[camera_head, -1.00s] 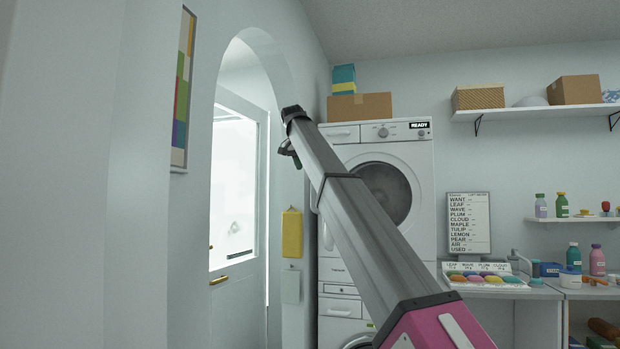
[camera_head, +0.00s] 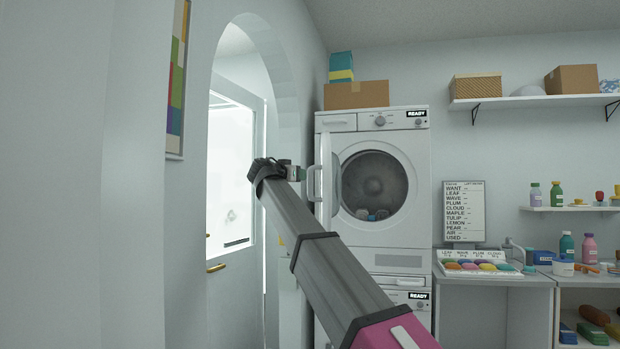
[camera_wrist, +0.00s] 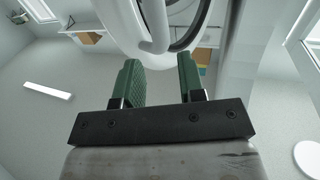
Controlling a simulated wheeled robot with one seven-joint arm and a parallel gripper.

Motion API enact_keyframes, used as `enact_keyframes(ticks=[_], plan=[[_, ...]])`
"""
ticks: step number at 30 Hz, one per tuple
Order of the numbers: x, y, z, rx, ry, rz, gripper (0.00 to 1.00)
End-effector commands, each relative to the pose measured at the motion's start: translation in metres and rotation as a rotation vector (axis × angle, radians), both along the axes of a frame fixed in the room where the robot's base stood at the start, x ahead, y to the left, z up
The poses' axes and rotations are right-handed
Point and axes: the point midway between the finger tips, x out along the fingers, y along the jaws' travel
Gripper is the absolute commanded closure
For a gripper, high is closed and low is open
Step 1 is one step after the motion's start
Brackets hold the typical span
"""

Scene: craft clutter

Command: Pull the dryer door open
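The white dryer (camera_head: 405,160) stands on top of another machine, its display reading READY. Its door (camera_head: 326,185) stands swung out at the left, seen nearly edge-on, and the round drum opening (camera_head: 373,185) shows uncovered with some bluish items inside. The door's pale loop handle (camera_head: 312,183) sticks out to the left. My gripper (camera_head: 298,173) is beside the handle, at its left. In the wrist view my gripper's green fingers (camera_wrist: 162,75) are spread apart, with the handle (camera_wrist: 155,28) ahead of them; whether they touch it I cannot tell.
An arched doorway (camera_head: 238,170) with a glazed door is at the left. Boxes (camera_head: 357,94) sit on the dryer. A counter (camera_head: 490,280) with coloured items and wall shelves (camera_head: 535,101) are at the right.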

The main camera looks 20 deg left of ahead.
Motion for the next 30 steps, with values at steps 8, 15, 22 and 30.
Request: enact_keyframes(ticks=[8, 15, 22, 30], plan=[[0.05, -0.015, 0.001, -0.001, 0.001, -0.002, 0.64], [0.075, -0.024, 0.0, 0.0, 0.002, -0.002, 0.64], [0.08, -0.026, 0.0, 0.0, 0.002, 0.0, 0.64], [0.08, -0.026, 0.0, 0.0, 0.002, -0.001, 0.96]])
